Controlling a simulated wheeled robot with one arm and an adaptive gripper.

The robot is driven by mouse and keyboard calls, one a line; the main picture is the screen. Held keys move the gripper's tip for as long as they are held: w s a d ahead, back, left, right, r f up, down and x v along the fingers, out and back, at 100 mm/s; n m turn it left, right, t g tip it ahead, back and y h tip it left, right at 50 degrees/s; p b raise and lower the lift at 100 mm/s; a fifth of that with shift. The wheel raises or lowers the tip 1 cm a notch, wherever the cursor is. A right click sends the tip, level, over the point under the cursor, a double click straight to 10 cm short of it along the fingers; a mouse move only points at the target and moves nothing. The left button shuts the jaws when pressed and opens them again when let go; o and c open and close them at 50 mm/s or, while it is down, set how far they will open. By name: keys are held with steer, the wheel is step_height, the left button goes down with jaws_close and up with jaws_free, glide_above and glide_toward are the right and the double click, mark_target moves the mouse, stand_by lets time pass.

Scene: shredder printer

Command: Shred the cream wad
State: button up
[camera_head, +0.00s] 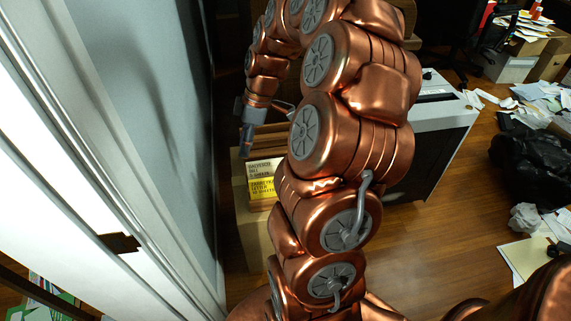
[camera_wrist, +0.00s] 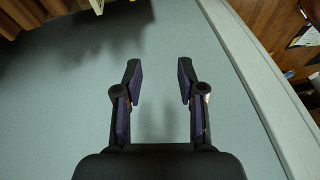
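My gripper (camera_head: 247,135) hangs at the left in the head view, close to the grey-blue wall, pointing down. In the wrist view its two dark fingers (camera_wrist: 160,78) stand apart with nothing between them, in front of the plain wall surface. A pale crumpled wad (camera_head: 525,217) lies on the wooden floor at the right, far from my gripper; I cannot tell whether it is the cream one. A light grey machine with a dark slotted top (camera_head: 440,112), which looks like the shredder, stands behind my arm, partly hidden by it.
A box of books (camera_head: 252,215) stands beside the wall below my gripper. Black bags (camera_head: 535,165) and loose papers litter the floor at the right. A pale sheet (camera_head: 522,262) lies near the wad. Bare floor (camera_head: 455,220) shows between the machine and the papers.

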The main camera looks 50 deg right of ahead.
steer(key=s+d+f+n+t+b, duration=0.1)
steer(key=d+f+b, duration=0.4)
steer(key=d+f, duration=0.85)
steer(key=shift+d+b+x, duration=0.15)
steer(key=shift+b+x, duration=0.15)
steer(key=shift+x, duration=1.35)
steer(key=shift+d+b+x, duration=0.15)
steer(key=shift+b+x, duration=0.15)
steer(key=shift+x, duration=1.4)
steer(key=shift+w, duration=0.15)
steer(key=shift+c, duration=0.2)
jaws_close()
steer(key=shift+r, duration=0.95)
